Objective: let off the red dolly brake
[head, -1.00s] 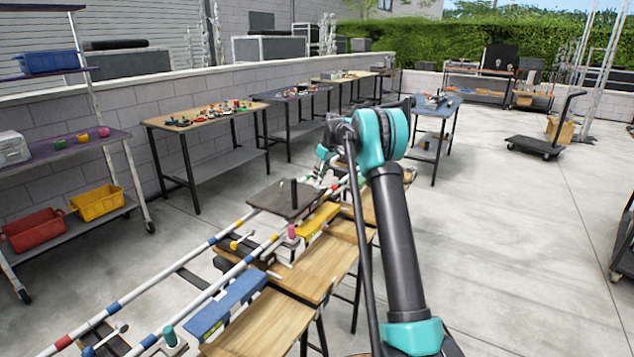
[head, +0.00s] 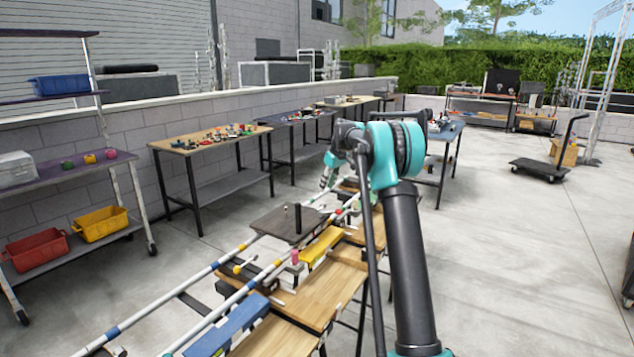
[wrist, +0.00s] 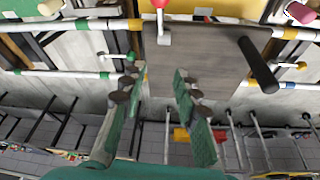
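In the wrist view a red ball knob (wrist: 160,3) sits on a pale lever at the top edge, cut off by the frame. The lever's foot is at the corner of a dark grey dolly plate (wrist: 205,60) with a black post (wrist: 258,65). In the head view my arm partly hides the gripper.
A green knob (wrist: 130,57) is close to the left fingertip. A yellow block (head: 320,245) and a blue block (head: 228,325) lie along the rails. Open floor lies to the right.

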